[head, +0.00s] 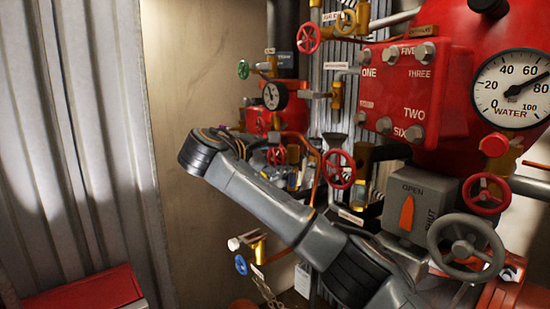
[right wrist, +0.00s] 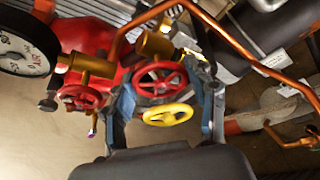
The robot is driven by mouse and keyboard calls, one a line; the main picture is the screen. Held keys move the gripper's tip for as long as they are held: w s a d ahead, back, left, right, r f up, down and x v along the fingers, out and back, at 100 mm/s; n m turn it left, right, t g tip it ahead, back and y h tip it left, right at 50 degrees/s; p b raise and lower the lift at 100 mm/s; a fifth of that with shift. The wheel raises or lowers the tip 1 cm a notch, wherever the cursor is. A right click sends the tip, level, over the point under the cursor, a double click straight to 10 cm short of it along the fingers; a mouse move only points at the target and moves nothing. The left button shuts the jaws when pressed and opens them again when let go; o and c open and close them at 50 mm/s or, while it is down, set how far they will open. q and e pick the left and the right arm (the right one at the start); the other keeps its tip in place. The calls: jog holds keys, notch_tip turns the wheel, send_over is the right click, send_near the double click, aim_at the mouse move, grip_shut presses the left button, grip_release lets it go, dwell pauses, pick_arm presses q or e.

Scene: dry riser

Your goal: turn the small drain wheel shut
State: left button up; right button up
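My right gripper (right wrist: 163,88) is open in the right wrist view, its blue-grey fingers apart on either side of a red handwheel (right wrist: 160,79). A small yellow handwheel (right wrist: 168,115) lies just below it, between the lower parts of the fingers. I cannot tell whether the fingers touch either wheel. In the head view my right arm reaches in from the lower right, and its gripper (head: 262,152) is partly hidden among the pipes beside a small red wheel (head: 277,156). No readable label shows which wheel is the drain wheel. My left gripper is not in view.
Another red wheel (right wrist: 80,97) and a gauge (right wrist: 22,46) stand left of the gripper, with copper pipes (right wrist: 235,45) above and right. In the head view, a red wheel (head: 339,169), a blue wheel (head: 241,265) and a large grey wheel (head: 465,246) are near my arm.

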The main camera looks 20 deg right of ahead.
jog(key=shift+f+b, duration=0.2)
jog(key=shift+b, duration=0.4)
jog(key=m+t+b, duration=0.2)
jog(key=m+b, duration=0.2)
jog(key=b, duration=0.3)
jog(key=shift+f, duration=0.15)
jog(key=shift+r+m+t+h+b, duration=0.2)
jog(key=shift+m+t+h+b, duration=0.25)
jog(key=shift+m+b, duration=0.7)
jog(key=shift+d, duration=0.1)
jog(key=o, duration=0.9)
jog(key=v, duration=1.2)
jog(key=shift+d, duration=0.15)
